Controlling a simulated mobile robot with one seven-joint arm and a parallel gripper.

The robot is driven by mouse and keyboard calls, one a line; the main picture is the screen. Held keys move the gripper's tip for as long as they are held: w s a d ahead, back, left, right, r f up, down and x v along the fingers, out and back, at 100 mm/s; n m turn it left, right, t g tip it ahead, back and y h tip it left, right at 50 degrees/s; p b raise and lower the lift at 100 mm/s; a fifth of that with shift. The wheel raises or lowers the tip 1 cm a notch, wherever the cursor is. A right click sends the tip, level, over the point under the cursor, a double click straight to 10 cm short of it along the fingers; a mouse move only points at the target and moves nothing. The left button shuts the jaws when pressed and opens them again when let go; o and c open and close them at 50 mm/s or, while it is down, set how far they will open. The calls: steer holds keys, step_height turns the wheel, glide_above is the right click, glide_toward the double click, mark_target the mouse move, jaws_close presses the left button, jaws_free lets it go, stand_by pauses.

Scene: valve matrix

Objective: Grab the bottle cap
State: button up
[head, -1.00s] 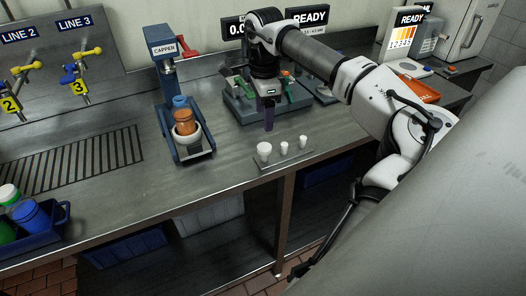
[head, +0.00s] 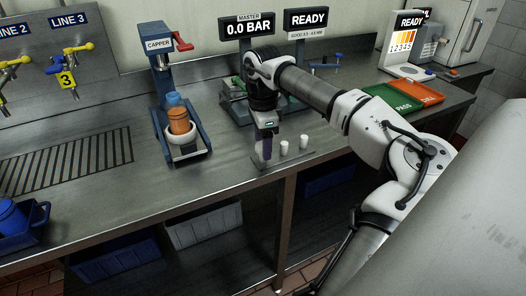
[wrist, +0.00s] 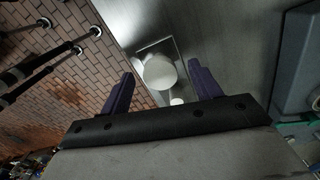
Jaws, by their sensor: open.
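White caps stand in a row on a small flat plate (head: 270,168) near the bench's front edge. The middle cap (head: 284,148) and the smallest, right cap (head: 304,142) show in the head view. My gripper (head: 264,153) is over the left end of the plate and hides the largest cap there. In the wrist view, the largest cap (wrist: 160,72) lies between the two purple fingers of my gripper (wrist: 160,69), with gaps on both sides. A smaller cap (wrist: 177,101) shows partly behind the gripper body. My gripper is open and empty.
The blue capper (head: 163,85) stands to the left, with an orange bottle (head: 179,122) in its white ring. Behind my arm are the display signs (head: 247,27). Green and orange trays (head: 392,104) lie to the right. The bench between capper and plate is clear.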

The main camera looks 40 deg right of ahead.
steer(key=c, duration=1.1)
steer(key=shift+o, duration=0.2)
steer(key=shift+r, duration=0.2)
